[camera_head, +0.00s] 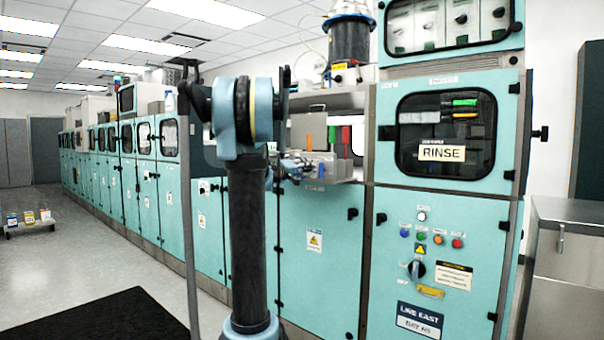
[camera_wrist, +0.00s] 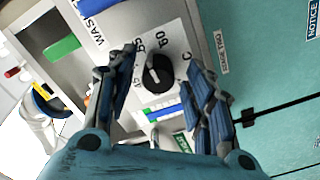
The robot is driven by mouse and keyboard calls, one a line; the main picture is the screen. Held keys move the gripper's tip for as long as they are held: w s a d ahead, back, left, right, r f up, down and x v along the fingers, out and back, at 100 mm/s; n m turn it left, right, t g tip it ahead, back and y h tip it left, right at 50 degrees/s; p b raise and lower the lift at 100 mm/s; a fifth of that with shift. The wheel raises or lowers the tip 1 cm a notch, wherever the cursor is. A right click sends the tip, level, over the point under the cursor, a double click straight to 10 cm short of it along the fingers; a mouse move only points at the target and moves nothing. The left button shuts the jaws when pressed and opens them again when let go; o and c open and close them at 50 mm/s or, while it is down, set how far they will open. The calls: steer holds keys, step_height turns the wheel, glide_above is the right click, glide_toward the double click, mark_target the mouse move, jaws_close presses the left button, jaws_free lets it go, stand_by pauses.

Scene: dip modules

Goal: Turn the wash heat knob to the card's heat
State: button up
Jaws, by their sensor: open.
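In the wrist view a small white dial plate carries a black round knob (camera_wrist: 158,72) with a raised grip bar. Printed numbers stand around it, tilted in this view, among them what look like 45, 55 and 60, and a C. The knob's exact setting is hard to read. My gripper (camera_wrist: 161,60) is open, with one finger left of the knob and the other right of it; contact is not visible. A partly cut WASH label (camera_wrist: 90,6) is at the upper left. In the head view my gripper (camera_head: 302,166) is at the bench and the knob cannot be made out.
A white card with blue and green bars (camera_wrist: 160,112) lies below the knob; its text is unreadable. A green block (camera_wrist: 62,48) is at the left. A teal RINSE cabinet (camera_head: 441,153) with another dark knob (camera_head: 416,269) stands right of my arm.

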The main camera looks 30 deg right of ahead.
steer(key=shift+c, duration=0.6)
steer(key=c, duration=1)
steer(key=shift+o, duration=0.2)
steer(key=shift+n, duration=1.3)
steer(key=o, duration=1.1)
steer(key=shift+a, duration=0.1)
